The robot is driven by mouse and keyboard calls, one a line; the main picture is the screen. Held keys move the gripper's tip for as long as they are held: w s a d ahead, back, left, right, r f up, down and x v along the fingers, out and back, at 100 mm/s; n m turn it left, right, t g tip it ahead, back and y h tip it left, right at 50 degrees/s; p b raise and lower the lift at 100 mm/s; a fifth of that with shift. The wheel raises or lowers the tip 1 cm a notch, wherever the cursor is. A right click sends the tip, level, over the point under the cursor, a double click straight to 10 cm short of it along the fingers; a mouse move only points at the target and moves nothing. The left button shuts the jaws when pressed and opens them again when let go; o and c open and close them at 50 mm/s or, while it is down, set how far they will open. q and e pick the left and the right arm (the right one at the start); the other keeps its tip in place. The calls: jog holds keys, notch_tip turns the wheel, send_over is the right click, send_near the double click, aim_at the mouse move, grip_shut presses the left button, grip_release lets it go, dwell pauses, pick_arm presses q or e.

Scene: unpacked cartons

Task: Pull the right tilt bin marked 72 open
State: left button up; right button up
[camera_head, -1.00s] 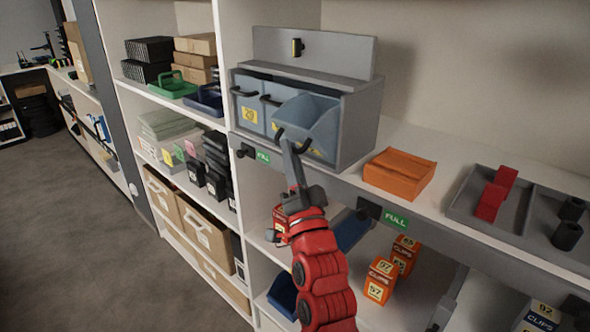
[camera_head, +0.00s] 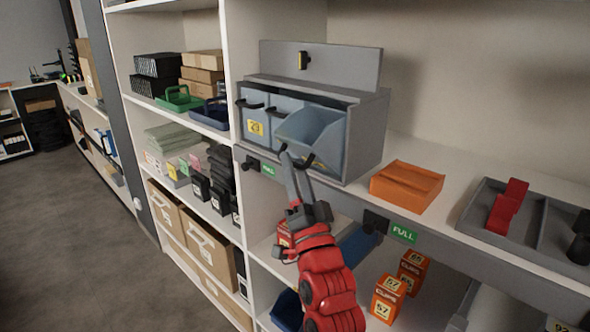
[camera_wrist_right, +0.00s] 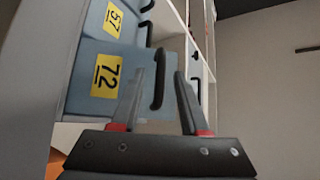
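The grey-blue right tilt bin (camera_head: 312,132) is tipped forward out of its grey cabinet (camera_head: 365,135), with its open top showing. In the right wrist view its front carries a yellow label 72 (camera_wrist_right: 106,77) and a black handle (camera_wrist_right: 159,78). My right gripper (camera_head: 297,160) is at the front of this bin by the handle. In the right wrist view its fingers (camera_wrist_right: 160,85) are apart, with the handle showing between them and gaps on both sides. My left gripper is not in view.
Two closed bins stand left of it, the leftmost marked 29 (camera_head: 256,128); the wrist view shows a label 57 (camera_wrist_right: 114,20) on the neighbouring bin. An orange box (camera_head: 406,186) and a grey tray (camera_head: 488,241) lie right on the shelf. Orange clip boxes (camera_head: 388,298) stand below.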

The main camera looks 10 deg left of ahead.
jog(key=v, duration=1.7)
jog(key=shift+s+f, duration=0.15)
